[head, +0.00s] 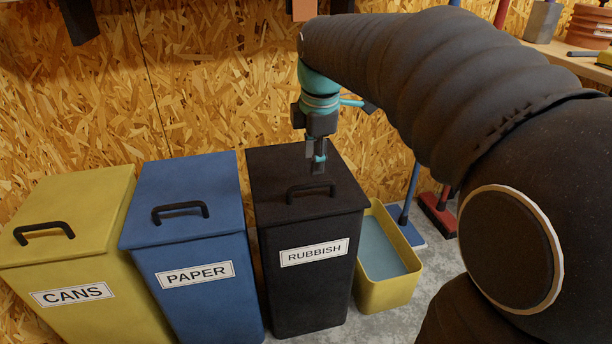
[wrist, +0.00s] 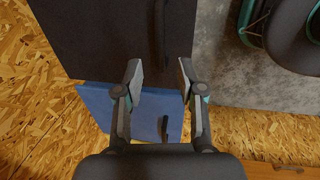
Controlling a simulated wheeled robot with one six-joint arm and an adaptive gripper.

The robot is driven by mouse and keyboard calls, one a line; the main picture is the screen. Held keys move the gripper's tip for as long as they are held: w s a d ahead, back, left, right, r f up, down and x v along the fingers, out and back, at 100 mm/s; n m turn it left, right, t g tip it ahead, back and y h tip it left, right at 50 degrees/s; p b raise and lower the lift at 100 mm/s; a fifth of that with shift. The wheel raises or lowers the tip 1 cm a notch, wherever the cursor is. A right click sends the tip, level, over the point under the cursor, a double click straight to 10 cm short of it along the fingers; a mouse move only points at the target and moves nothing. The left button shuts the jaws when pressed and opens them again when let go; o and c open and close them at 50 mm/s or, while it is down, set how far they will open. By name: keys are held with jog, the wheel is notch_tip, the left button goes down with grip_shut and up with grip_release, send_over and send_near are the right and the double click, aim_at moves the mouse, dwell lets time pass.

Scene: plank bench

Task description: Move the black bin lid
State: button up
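The black bin lid (head: 274,178) sits flat on the black bin labelled RUBBISH (head: 304,285), with a dark arched handle (head: 312,192) on top. My gripper (head: 318,165) points down over the lid, just behind the handle in the head view. In the wrist view the two fingers of my gripper (wrist: 160,75) are spread apart with nothing between them. The black lid (wrist: 100,40) fills the top of that view, and its handle (wrist: 158,35) lies beyond the fingertips. The exact height of the fingertips above the lid is hard to tell.
A blue PAPER bin (head: 207,290) and a yellow CANS bin (head: 100,310) stand to the left, both lidded. A yellow tub (head: 388,295) stands close on the right, with a blue broom (head: 409,195) and red broom (head: 440,212) behind. A chipboard wall (head: 200,80) is behind.

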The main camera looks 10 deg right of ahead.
aim_at(312, 184)
jog(key=f, duration=0.3)
jog(key=w+f+b, duration=0.1)
jog(key=f, duration=0.2)
jog(key=shift+w+f, duration=0.15)
jog(key=shift+f, duration=0.2)
jog(key=shift+c, duration=0.2)
grip_shut()
